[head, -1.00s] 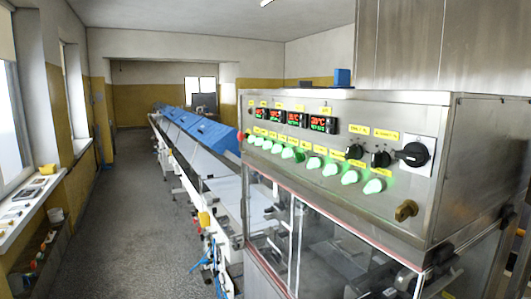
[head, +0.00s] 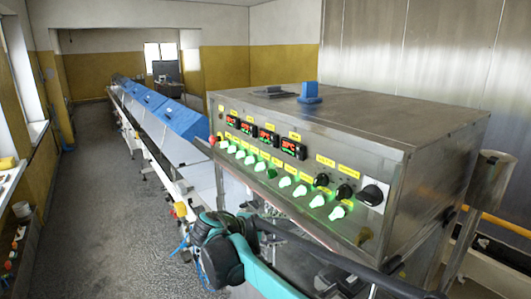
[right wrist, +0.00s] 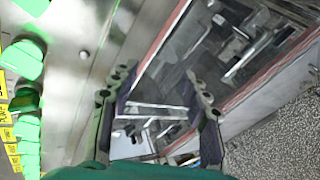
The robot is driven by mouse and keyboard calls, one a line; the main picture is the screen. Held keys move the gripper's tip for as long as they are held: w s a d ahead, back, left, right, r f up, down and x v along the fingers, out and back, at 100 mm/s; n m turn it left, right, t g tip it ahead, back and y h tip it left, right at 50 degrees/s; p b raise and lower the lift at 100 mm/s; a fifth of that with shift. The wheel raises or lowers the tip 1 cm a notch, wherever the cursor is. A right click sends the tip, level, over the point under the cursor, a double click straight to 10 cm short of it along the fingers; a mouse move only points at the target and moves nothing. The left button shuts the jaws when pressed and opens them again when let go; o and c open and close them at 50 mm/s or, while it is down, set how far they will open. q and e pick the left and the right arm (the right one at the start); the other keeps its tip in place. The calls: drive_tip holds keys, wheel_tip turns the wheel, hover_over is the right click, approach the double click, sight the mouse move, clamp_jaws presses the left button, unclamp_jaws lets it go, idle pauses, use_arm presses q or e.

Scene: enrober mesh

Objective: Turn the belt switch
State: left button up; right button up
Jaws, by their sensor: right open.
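A steel control panel (head: 290,180) holds a slanted row of green-lit switches (head: 318,201) with yellow labels, too small to read, so I cannot tell which is the belt switch. One switch (head: 272,173) in the row looks darker than its neighbours. It seems to show at the left of the right wrist view (right wrist: 25,98) too. My right gripper (head: 258,212) is in front of the panel's lower edge, below the row. In the right wrist view its two dark fingers (right wrist: 160,100) are apart and empty, with the switches off to the left. My left gripper is not in view.
Black rotary knobs (head: 345,191) and a larger black switch (head: 372,195) are at the panel's right. A red-edged glass window (right wrist: 155,45) lies below the panel. Blue conveyor covers (head: 180,118) run back on the left. The grey floor (head: 90,200) there is clear.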

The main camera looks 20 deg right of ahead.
sight(268, 175)
drive_tip(key=w+a+r+n+h+p, duration=0.1)
drive_tip(key=w+a+r+h+p, duration=0.6)
drive_tip(key=r, duration=0.5)
drive_tip(key=shift+t+y, duration=0.4)
drive_tip(key=shift+y, duration=0.3)
drive_tip(key=x, duration=0.2)
drive_tip(key=w+x, duration=0.1)
drive_tip(key=x, duration=0.1)
drive_tip(key=p+x, duration=0.1)
drive_tip(key=x, duration=0.1)
drive_tip(key=shift+w+d, duration=0.1)
drive_tip(key=shift+w, duration=0.25)
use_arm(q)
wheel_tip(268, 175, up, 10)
use_arm(e)
clamp_jaws()
